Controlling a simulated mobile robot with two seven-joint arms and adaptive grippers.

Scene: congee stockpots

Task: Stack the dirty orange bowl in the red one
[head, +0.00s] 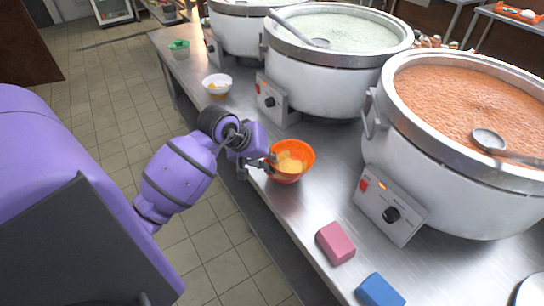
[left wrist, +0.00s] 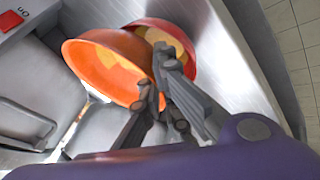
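The orange bowl (head: 306,150) with yellowish residue is near the counter's front edge in the head view. In the left wrist view the orange bowl (left wrist: 100,68) is tilted and overlaps the red bowl (left wrist: 185,62), whose inside shows yellow residue. My left gripper (head: 268,162) is at the orange bowl's left rim. In the left wrist view its fingers (left wrist: 152,88) close around that rim. The red bowl is mostly hidden behind or under the orange one; I cannot tell whether they touch. My right gripper is not in view.
Large stockpots (head: 450,185) line the back of the steel counter. A white bowl (head: 217,82) and a green bowl (head: 179,46) stand farther along. A pink sponge (head: 335,243) and a blue sponge (head: 380,291) lie nearer. Bare counter lies between the orange bowl and the pink sponge.

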